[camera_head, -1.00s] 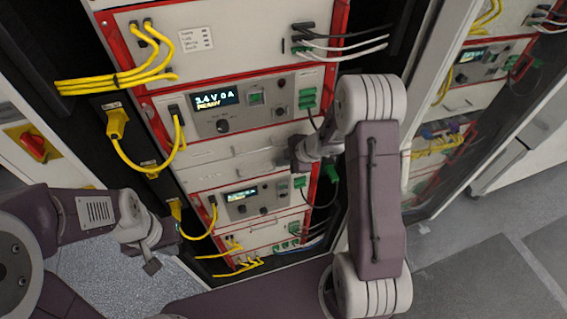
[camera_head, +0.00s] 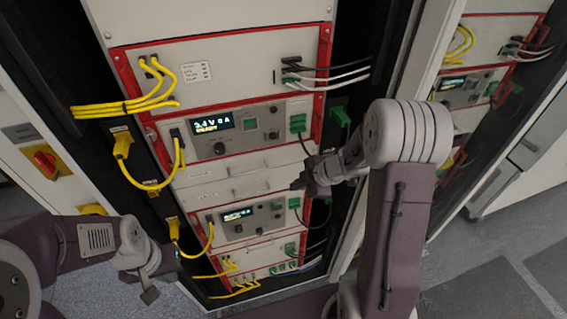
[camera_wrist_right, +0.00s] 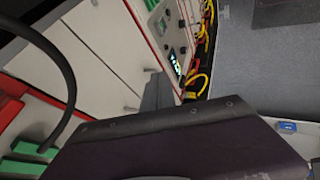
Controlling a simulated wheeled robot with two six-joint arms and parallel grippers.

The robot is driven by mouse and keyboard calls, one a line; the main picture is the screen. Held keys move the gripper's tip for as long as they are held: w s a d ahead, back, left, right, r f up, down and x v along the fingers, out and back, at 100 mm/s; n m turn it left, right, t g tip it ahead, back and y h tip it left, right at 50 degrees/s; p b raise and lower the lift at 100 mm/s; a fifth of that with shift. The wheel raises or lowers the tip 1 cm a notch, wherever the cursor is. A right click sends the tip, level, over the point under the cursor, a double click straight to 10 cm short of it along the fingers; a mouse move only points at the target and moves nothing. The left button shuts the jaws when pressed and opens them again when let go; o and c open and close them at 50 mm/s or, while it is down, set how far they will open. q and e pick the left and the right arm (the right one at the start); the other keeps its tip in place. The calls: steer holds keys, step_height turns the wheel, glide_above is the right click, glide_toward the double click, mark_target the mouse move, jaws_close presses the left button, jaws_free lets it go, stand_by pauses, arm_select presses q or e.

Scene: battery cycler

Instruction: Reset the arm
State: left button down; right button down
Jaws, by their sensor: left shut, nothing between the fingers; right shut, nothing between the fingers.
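My right gripper (camera_head: 304,184) is shut and empty. It is in front of the blank panels between the two display units of the rack, near their right side. In the right wrist view its dark fingers (camera_wrist_right: 158,92) show before the pale panels. My left gripper (camera_head: 149,295) is shut and empty at the lower left, hanging low in front of the rack's lower left side. The upper cycler unit (camera_head: 262,122) has a lit display reading about 3.4 V 0 A. The lower cycler unit (camera_head: 262,213) also has a lit display.
Yellow cables (camera_head: 125,106) loop at the rack's left side. Green connectors (camera_head: 298,123) with black leads are at its right, and a green connector (camera_wrist_right: 30,152) with a black cable lies close in the right wrist view. A red switch (camera_head: 45,161) is at far left. Grey floor (camera_head: 478,255) is open at right.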

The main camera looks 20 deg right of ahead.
steer(key=w+a+f+m+t+h+b, duration=0.25)
steer(key=a+f+m+b, duration=0.35)
steer(key=b, duration=0.8)
steer(key=s+d+f+m+g+h+b, duration=0.1)
steer(key=s+f+m+g, duration=0.2)
steer(key=s, duration=0.6)
steer(key=s+d+f+m+g+h, duration=0.1)
steer(key=s+d+f+m+g, duration=0.1)
steer(key=s+f+m+g, duration=0.2)
steer(key=s+f+m, duration=0.2)
steer(key=s+m, duration=0.2)
steer(key=s, duration=0.2)
steer(key=shift+s+d+f+b, duration=0.15)
steer(key=shift+d+f+b, duration=0.1)
steer(key=shift+f+b, duration=0.15)
